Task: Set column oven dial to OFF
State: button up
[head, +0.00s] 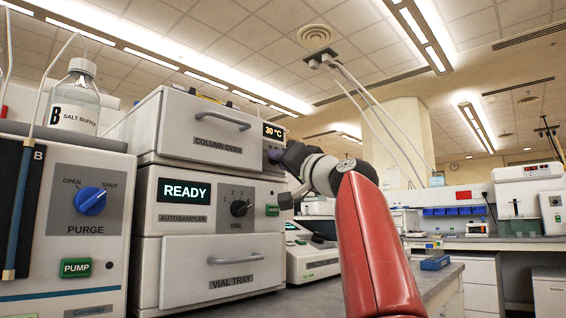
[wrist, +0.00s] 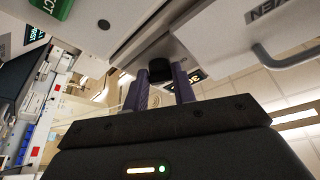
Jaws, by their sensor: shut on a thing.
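The column oven (head: 205,130) is the top unit of the grey stack in the head view, with a handle and a small display reading 30 °C (head: 273,131). My gripper (head: 277,155) is at its right front corner, just below the display, and hides the dial there in the head view. In the wrist view the dark round dial (wrist: 159,71) sits between the two purple-grey fingers of my gripper (wrist: 163,88). The fingers are shut on the dial. The dial's pointer and its OFF mark cannot be made out.
Below the oven are the autosampler (head: 185,191), showing READY, with its vial knob (head: 239,208), and the vial tray drawer (head: 222,270). A pump unit with a blue purge knob (head: 90,201) stands at left. A bottle (head: 76,98) stands on top of it.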

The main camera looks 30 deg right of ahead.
jog(key=o, duration=1)
jog(key=b+v, duration=0.4)
jog(key=v, duration=0.3)
jog(key=shift+s, duration=0.4)
jog(key=shift+f, duration=0.15)
